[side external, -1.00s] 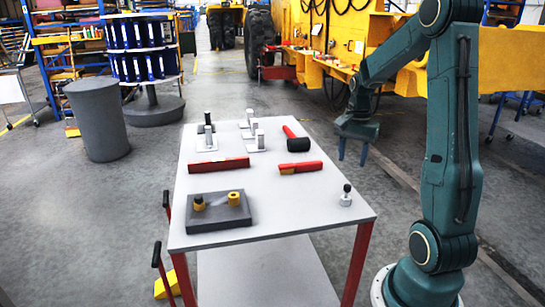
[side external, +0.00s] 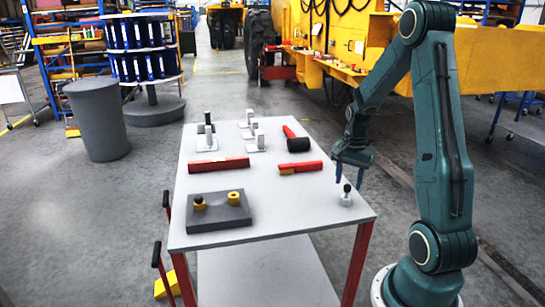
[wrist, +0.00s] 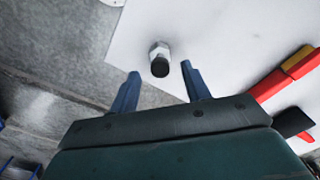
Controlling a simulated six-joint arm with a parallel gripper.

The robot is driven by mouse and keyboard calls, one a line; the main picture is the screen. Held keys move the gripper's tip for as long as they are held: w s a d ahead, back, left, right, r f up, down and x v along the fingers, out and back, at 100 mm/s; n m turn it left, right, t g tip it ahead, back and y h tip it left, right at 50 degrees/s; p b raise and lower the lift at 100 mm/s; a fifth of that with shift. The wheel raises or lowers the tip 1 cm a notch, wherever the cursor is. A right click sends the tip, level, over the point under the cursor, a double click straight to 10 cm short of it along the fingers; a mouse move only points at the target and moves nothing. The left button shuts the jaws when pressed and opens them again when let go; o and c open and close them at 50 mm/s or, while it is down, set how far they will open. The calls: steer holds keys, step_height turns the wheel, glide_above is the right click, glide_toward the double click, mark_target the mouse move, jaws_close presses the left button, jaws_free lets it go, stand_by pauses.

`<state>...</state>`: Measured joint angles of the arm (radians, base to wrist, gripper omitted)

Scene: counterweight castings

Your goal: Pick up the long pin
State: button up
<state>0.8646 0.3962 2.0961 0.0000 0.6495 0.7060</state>
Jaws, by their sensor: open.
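A small upright piece with a silver body and a black top (side external: 346,195) stands near the front right corner of the table. In the wrist view the same piece (wrist: 160,58) shows between and just beyond the fingertips. My gripper (side external: 349,182) is open, pointing down, with its blue fingers around the level of the black top. In the wrist view my gripper (wrist: 160,72) holds nothing. Upright silver pieces on flat bases (side external: 257,138) stand at the back of the table. I cannot tell which upright piece is the long pin.
The white table (side external: 290,215) also bears a red bar (side external: 219,166), a black-headed mallet (side external: 298,145), a red-handled brush (side external: 300,168) and a grey block with yellow bushings (side external: 218,218). The table surface around the small upright piece is clear.

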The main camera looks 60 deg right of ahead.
mark_target(346, 194)
steer(key=shift+f, duration=1.5)
jaws_close()
